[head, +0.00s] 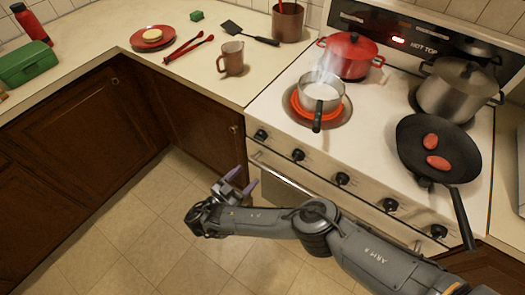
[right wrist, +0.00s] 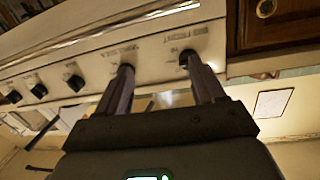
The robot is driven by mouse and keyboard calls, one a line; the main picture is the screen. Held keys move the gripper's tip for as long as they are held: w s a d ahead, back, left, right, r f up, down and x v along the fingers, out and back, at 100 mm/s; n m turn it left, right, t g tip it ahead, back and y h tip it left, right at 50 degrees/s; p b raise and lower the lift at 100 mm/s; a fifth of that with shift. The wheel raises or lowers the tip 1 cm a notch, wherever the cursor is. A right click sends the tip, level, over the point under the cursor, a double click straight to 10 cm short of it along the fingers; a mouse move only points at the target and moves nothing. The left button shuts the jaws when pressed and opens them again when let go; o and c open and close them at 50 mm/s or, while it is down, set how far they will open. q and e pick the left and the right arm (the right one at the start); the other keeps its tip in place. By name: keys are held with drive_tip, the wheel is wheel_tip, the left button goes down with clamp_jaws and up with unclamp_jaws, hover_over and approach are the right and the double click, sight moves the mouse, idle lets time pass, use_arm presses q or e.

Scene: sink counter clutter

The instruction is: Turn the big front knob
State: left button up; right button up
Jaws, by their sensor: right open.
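The stove front (head: 317,179) carries a row of several dark knobs, including a middle knob (head: 342,178) and one at the left end (head: 261,135). They look alike in size, so I cannot tell which is the big one. My right gripper (head: 243,181) is open and empty, in front of and below the left end of the row. In the right wrist view, its two fingers (right wrist: 158,70) point at the panel, their tips overlapping the end knob (right wrist: 187,57) and the knob beside it; contact cannot be told. My left gripper is not in view.
A steaming saucepan (head: 320,92) sits on a glowing burner, its handle pointing frontward. A black frying pan (head: 410,150) has its handle (head: 462,218) jutting past the stove's front right. The oven handle (head: 300,191) runs below the knobs. The floor (head: 130,230) to the left is clear.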

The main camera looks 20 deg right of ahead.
drive_tip(key=m+b, duration=0.1)
drive_tip(key=b, duration=0.1)
approach(261, 137)
drive_tip(key=shift+t+h, duration=0.3)
drive_tip(key=shift+t, duration=0.1)
drive_tip(key=w+d+b, duration=0.1)
drive_tip(key=d, duration=0.1)
drive_tip(key=w+d+f+b, duration=0.1)
drive_tip(key=b, duration=0.1)
drive_tip(key=w+d+b, duration=0.1)
drive_tip(key=d+b, duration=0.1)
drive_tip(key=shift+w+d+f, duration=0.25)
drive_tip(key=shift+d+f, duration=0.05)
drive_tip(key=shift+d, duration=0.05)
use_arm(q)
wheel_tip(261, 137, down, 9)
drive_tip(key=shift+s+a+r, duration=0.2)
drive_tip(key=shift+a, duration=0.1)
use_arm(e)
drive_tip(key=shift+x, duration=0.85)
drive_tip(key=shift+c, duration=0.4)
drive_tip(key=c, duration=0.9)
